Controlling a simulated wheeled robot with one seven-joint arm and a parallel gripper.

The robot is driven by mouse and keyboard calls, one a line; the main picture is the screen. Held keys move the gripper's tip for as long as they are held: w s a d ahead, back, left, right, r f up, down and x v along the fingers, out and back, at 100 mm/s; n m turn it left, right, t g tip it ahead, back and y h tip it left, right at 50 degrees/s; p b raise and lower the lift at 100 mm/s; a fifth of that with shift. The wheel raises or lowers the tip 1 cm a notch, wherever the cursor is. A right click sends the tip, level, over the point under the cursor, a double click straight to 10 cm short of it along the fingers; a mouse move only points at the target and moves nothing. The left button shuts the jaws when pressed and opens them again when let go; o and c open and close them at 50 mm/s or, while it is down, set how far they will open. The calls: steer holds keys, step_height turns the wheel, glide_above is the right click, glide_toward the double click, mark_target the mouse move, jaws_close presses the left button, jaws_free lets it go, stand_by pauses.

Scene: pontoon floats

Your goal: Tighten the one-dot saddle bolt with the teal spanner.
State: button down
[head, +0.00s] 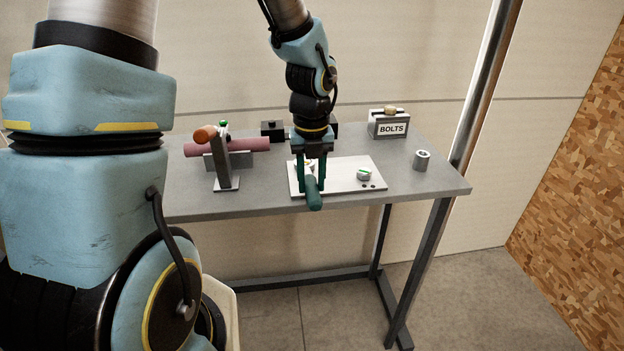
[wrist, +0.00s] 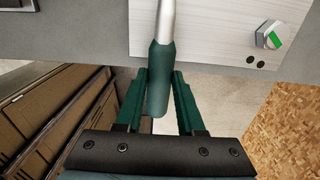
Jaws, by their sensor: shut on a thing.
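My gripper (head: 312,184) is over the front of the bench and shut on the teal handle of the spanner (head: 314,196). In the wrist view the teal handle (wrist: 158,75) lies between my two green fingers, and its grey shaft runs up over the pale plate (wrist: 205,35). The spanner's head is out of the wrist view and hidden in the head view. On the plate (head: 345,186), a bolt with a green mark (head: 363,175) has two dark dots beside it; it also shows in the wrist view (wrist: 270,36). A one-dot bolt cannot be made out.
On the grey bench (head: 430,186), a red pipe (head: 250,145) rests on a stand at left. A dark block (head: 271,131) is behind. A BOLTS box (head: 388,128) and a grey metal cylinder (head: 422,161) are at right. The bench's front right is clear.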

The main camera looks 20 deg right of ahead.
steer(key=shift+a, duration=0.15)
steer(key=shift+a+m+p, duration=0.4)
steer(key=shift+m+p, duration=0.1)
steer(key=shift+p, duration=0.1)
steer(key=shift+w+a, duration=0.15)
steer(key=shift+a, duration=0.1)
steer(key=shift+d, duration=0.15)
steer(key=shift+d+n, duration=0.4)
steer(key=shift+d, duration=0.1)
steer(key=shift+r, duration=0.15)
steer(key=shift+r, duration=2.2)
steer(key=shift+s, duration=0.2)
